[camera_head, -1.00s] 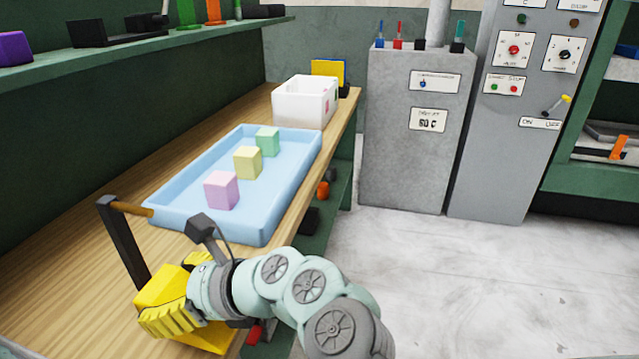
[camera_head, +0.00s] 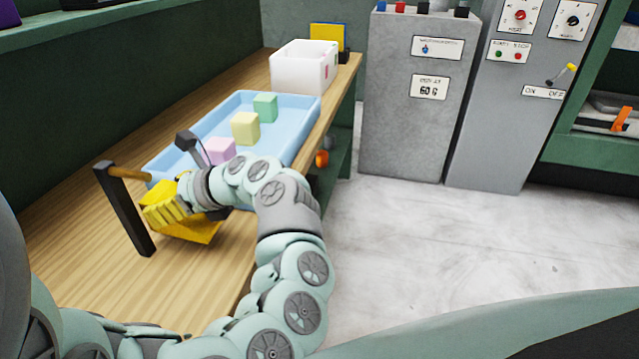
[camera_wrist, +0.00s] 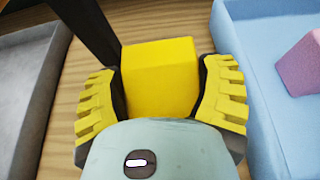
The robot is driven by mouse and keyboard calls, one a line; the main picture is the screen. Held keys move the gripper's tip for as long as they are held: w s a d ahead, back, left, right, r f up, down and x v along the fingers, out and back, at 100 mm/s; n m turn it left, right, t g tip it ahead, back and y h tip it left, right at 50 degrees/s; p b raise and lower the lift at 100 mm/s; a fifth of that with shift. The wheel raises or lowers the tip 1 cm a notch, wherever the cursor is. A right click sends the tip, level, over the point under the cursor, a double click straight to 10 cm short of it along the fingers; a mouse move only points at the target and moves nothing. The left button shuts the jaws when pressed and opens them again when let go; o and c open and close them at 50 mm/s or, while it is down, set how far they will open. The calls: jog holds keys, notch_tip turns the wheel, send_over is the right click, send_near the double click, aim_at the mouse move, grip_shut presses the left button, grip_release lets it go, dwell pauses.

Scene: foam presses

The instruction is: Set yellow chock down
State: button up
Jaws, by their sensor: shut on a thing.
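The yellow chock (camera_wrist: 160,75) is a smooth yellow block between my gripper's two ribbed yellow fingers in the wrist view. My gripper (camera_wrist: 160,95) is shut on it, with a finger against each side. In the head view my gripper (camera_head: 172,212) is over the near part of the wooden bench (camera_head: 85,270), in front of the blue tray and right beside a black post. The fingers partly hide the chock there. I cannot tell whether its underside touches the bench.
The black post (camera_head: 125,215) with a brown handle stands close on the left. The blue tray (camera_head: 293,130) holds pink (camera_head: 219,150), yellow (camera_head: 245,127) and green (camera_head: 265,107) cubes. A white bin (camera_head: 300,75) stands behind it. A grey surface (camera_wrist: 25,75) shows at the wrist view's left.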

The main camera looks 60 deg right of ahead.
jog(key=shift+w+d+f, duration=0.1)
jog(key=shift+w+d, duration=0.05)
jog(key=shift+w, duration=0.3)
notch_tip(320, 180, down, 3)
jog(key=shift+f, duration=0.2)
jog(key=shift+f, duration=0.2)
jog(key=o, duration=1.2)
jog(key=shift+o, duration=0.2)
jog(key=shift+r, duration=0.1)
